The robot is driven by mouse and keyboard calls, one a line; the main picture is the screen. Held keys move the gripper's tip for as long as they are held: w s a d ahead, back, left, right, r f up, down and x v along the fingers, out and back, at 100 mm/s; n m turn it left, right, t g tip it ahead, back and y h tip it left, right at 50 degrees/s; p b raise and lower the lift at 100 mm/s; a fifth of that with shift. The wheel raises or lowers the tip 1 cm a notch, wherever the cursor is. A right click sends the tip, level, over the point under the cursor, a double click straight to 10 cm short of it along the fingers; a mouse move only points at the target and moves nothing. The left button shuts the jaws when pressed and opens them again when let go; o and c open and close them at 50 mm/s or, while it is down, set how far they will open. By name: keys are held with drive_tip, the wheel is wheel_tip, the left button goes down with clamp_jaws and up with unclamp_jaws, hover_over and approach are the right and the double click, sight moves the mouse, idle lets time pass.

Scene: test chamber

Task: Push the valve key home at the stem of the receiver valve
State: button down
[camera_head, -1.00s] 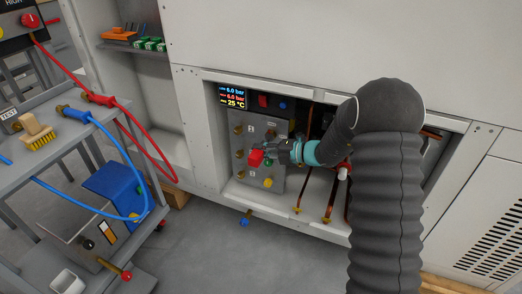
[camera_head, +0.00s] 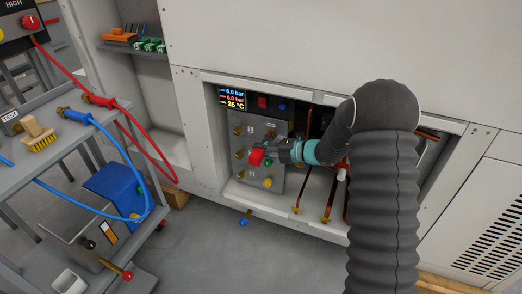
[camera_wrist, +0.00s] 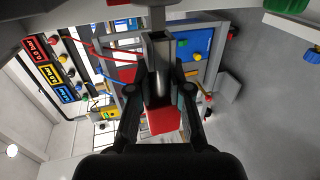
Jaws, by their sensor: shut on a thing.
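My gripper (camera_head: 268,153) is in front of the grey valve panel (camera_head: 270,126) in the machine's open bay. It is shut on the valve key, whose red part (camera_head: 257,157) shows at the jaws. In the wrist view the red part (camera_wrist: 163,121) sits between the two dark fingers, and a grey metal shaft (camera_wrist: 161,66) runs up from it. The receiver valve's stem cannot be made out, so I cannot tell how far the key is seated on it.
The panel carries several brass fittings and a yellow knob (camera_head: 267,183). A display (camera_head: 232,98) sits above it. Copper pipes (camera_head: 301,189) stand to the right in the bay. A grey cart (camera_head: 62,180) with red and blue hoses is at left.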

drive_tip(key=shift+w+d+p, duration=0.2)
drive_tip(key=shift+w+p, duration=0.15)
drive_tip(key=shift+w, duration=0.15)
drive_tip(key=shift+w+d+p, duration=0.15)
drive_tip(key=shift+w+p, duration=0.15)
drive_tip(key=shift+w, duration=0.15)
drive_tip(key=c, duration=1)
unclamp_jaws()
